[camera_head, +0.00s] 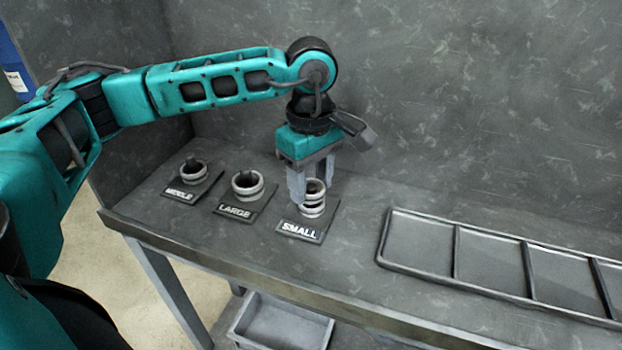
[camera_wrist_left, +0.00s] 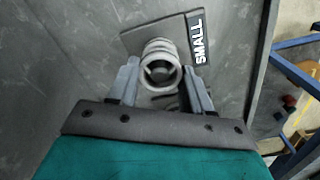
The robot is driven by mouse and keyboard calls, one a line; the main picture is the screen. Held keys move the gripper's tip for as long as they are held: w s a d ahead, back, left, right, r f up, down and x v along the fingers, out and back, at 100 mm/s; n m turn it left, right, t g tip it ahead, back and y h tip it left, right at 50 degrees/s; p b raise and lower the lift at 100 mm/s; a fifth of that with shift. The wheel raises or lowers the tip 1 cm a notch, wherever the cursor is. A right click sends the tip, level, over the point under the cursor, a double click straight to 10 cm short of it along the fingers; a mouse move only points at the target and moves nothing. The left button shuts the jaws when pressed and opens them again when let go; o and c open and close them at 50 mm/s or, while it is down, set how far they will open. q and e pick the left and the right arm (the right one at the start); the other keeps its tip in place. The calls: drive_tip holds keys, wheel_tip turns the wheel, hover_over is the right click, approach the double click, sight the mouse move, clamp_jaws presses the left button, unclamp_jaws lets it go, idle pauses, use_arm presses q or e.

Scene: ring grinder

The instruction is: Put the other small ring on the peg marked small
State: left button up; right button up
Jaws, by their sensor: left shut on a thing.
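My left gripper (camera_head: 313,186) points down over the plate marked SMALL (camera_head: 299,231). Its fingers are shut on a small grey ring (camera_head: 315,187), which sits directly above another ring (camera_head: 312,209) at the small peg. In the left wrist view the held ring (camera_wrist_left: 160,73) is between the fingers of the gripper (camera_wrist_left: 160,82), in line with the rings below, beside the SMALL label (camera_wrist_left: 197,42). The peg itself is mostly hidden by the rings. I cannot tell whether the held ring touches the one below. My right gripper is not in view.
To the left stand the LARGE plate (camera_head: 236,212) and the MIDDLE plate (camera_head: 180,195), each with a ring on its peg. A divided tray (camera_head: 383,245) lies to the right; its visible compartments look empty. A grey wall stands behind the table.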

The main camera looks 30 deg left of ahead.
use_arm(q)
drive_tip(key=shift+f+b, duration=0.55)
drive_tip(key=shift+f, duration=0.05)
drive_tip(key=o, duration=0.8)
drive_tip(key=shift+r, duration=0.1)
drive_tip(key=shift+r+p, duration=1.8)
drive_tip(key=shift+r, duration=0.9)
drive_tip(key=shift+r+p, duration=0.5)
drive_tip(key=shift+r, duration=2.25)
drive_tip(key=shift+s+f, duration=0.1)
